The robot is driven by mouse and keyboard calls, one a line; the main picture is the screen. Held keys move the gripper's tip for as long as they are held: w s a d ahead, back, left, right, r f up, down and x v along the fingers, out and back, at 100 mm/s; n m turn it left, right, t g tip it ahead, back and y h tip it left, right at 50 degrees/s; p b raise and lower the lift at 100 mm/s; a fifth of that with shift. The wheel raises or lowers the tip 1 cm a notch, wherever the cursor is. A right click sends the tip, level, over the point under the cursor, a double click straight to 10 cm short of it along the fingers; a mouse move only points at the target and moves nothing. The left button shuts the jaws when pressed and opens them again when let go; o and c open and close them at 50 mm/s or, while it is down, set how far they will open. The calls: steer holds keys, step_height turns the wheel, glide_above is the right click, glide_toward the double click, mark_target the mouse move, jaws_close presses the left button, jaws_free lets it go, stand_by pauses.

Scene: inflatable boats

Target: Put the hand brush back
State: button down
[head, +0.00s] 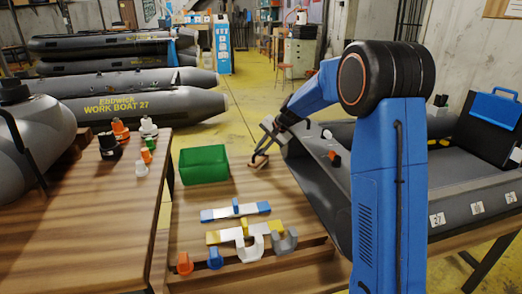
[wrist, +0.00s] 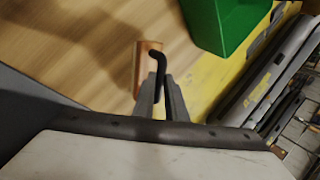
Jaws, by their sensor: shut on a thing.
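My gripper (head: 261,154) reaches down over the wooden table, to the right of the green box. It is shut on the hand brush, which shows in the head view as a small brown piece (head: 258,163) under the fingertips. In the wrist view, a thin black bent handle (wrist: 155,55) rises between the two grey fingers (wrist: 161,98), and a brown wooden block (wrist: 140,70) lies beside it. The block is at or just above the table top; I cannot tell whether it touches. The bristles are not clearly visible.
The green box (head: 204,164) stands close left of my gripper. A blue-and-white bar (head: 235,211) and a white forked piece (head: 250,248) lie nearer. Bottles (head: 121,131) stand on the left table. A grey inflatable boat (head: 315,170) borders the right side.

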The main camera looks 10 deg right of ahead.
steer(key=shift+f, duration=0.1)
steer(key=c, duration=1.8)
jaws_free()
steer(key=v, duration=1.1)
steer(key=s+a+r+n, duration=0.15)
steer(key=s+r, duration=0.25)
steer(key=s, duration=0.8)
steer(key=s+d+f+n+h, duration=0.1)
steer(key=s+f+n+h, duration=0.1)
steer(key=s, duration=1.7)
steer(key=s+d+f+n+h, duration=0.2)
steer(key=s+f+n, duration=0.3)
steer(key=s, duration=1.4)
steer(key=shift+s+f+h, duration=0.35)
steer(key=shift+f+h, duration=0.05)
steer(key=shift+f, duration=0.3)
